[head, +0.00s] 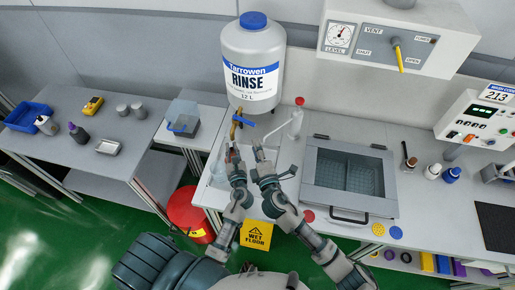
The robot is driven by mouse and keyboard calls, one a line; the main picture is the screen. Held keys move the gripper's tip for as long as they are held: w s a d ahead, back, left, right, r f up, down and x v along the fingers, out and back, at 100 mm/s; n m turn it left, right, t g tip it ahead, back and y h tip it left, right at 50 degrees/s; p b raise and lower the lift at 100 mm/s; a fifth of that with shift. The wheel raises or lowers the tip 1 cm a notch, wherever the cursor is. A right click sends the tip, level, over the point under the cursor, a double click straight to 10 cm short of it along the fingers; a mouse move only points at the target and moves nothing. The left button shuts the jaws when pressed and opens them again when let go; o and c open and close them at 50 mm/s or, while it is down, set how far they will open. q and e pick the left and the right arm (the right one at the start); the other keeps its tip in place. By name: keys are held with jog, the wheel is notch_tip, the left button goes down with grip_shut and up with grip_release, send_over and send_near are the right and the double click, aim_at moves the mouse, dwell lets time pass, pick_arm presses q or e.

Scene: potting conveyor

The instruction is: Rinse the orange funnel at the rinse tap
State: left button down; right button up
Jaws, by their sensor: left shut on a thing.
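The white rinse tank (252,65) has a blue cap and reads "RINSE". Its brass tap (235,127) with a blue lever (249,123) sits at its foot. My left gripper (232,153) is just below the tap, shut on a small reddish-orange thing. That thing is mostly hidden by the fingers, so I cannot make out the funnel's full shape. My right gripper (268,163) is to the right of the left one, below the tap; its fingers look spread and I see nothing between them.
A wash bottle (296,124) with a red cap and a bent spout stands close right of the grippers. A lidded clear-topped box (348,205) is further right. A yellow wet-floor sign (256,235) and a red bin (187,212) are below the bench edge.

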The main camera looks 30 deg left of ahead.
aim_at(246, 123)
pick_arm(q)
jog(key=shift+a, duration=0.1)
pick_arm(e)
jog(key=shift+s, duration=0.1)
jog(key=c, duration=0.3)
jog(key=shift+s+r, duration=0.1)
jog(key=shift+s, duration=0.3)
grip_shut()
jog(key=x, duration=0.8)
jog(key=shift+a, duration=0.55)
jog(key=shift+w+d+r, duration=0.1)
